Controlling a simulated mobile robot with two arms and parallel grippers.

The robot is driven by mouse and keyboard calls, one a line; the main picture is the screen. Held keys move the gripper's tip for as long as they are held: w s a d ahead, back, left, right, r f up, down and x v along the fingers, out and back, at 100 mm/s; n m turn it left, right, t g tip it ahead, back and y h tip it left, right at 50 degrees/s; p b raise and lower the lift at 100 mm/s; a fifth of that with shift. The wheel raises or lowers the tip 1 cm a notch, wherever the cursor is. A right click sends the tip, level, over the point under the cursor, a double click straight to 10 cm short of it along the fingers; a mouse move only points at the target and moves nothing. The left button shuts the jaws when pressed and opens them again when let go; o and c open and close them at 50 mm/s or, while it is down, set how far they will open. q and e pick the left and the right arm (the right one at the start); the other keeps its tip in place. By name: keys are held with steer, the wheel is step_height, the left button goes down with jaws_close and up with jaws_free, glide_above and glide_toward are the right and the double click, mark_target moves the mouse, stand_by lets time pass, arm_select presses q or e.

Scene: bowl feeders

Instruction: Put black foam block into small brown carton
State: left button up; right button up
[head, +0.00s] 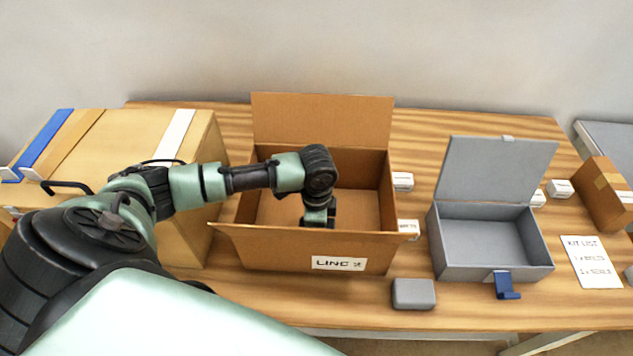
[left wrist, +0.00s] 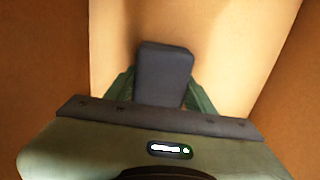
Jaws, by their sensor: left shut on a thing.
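The brown carton (head: 310,252) stands open in the middle of the table in the head view, with its flaps folded out and a label on its front. My left gripper (head: 318,218) reaches down inside it. In the left wrist view, the black foam block (left wrist: 164,72) sits between the green fingers of my left gripper (left wrist: 160,92), which is shut on it. The carton's inner floor (left wrist: 220,45) and walls show around the block. The gap between block and floor cannot be judged. In the head view the block is mostly hidden by the gripper. My right gripper is out of view.
An open grey box (head: 485,243) with a raised lid stands to the right. A small grey case (head: 413,294) lies in front of it. A large tan box (head: 200,150) stands left. A taped brown box (head: 605,193) and a kit list (head: 592,262) are far right.

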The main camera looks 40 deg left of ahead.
arm_select(q)
steer(key=o, duration=1.3)
step_height(320, 180, up, 12)
steer(key=shift+r+b, duration=0.15)
steer(key=shift+b, duration=0.55)
